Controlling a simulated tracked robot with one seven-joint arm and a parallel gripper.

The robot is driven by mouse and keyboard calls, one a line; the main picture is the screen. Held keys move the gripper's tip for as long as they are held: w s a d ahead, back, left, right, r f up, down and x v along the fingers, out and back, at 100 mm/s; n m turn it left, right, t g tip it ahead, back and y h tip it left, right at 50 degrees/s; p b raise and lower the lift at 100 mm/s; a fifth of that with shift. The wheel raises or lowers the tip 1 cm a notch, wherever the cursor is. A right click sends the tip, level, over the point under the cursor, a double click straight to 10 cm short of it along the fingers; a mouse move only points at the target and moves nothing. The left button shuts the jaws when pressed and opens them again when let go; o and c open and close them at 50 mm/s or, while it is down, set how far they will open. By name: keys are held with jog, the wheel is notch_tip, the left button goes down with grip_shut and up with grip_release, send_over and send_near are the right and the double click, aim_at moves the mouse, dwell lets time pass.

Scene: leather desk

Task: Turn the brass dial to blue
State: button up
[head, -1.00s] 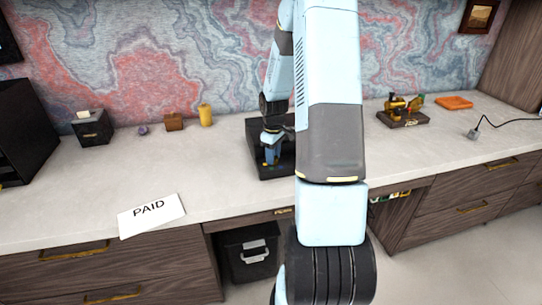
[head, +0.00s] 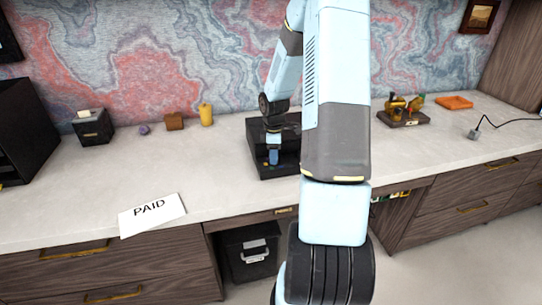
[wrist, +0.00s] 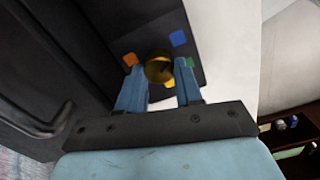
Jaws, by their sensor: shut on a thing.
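The brass dial (wrist: 159,68) sits on a dark panel (wrist: 205,60) in the wrist view. Around it are a blue mark (wrist: 178,38), an orange mark (wrist: 130,59) and a yellow mark partly hidden by the dial and finger. My gripper (wrist: 160,82) is shut on the dial, with one blue finger on each side. In the head view my gripper (head: 273,156) points down at the black box (head: 262,170) on the desk. The dial is too small and covered to make out there.
A white PAID card (head: 152,214) lies at the desk's front left. A yellow cylinder (head: 206,114), a brown block (head: 174,121) and a black holder (head: 93,126) stand at the back left. A brass device (head: 404,110) stands right of my arm. The desk between card and box is clear.

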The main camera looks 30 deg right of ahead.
jog(key=shift+w+d+r, duration=0.1)
jog(key=shift+w+d, duration=0.05)
jog(key=shift+d, duration=0.15)
jog(key=o, duration=1)
jog(key=shift+a, duration=0.1)
jog(key=shift+o, duration=0.2)
jog(key=shift+a, duration=0.1)
notch_tip(320, 180, up, 14)
jog(key=shift+f, duration=0.25)
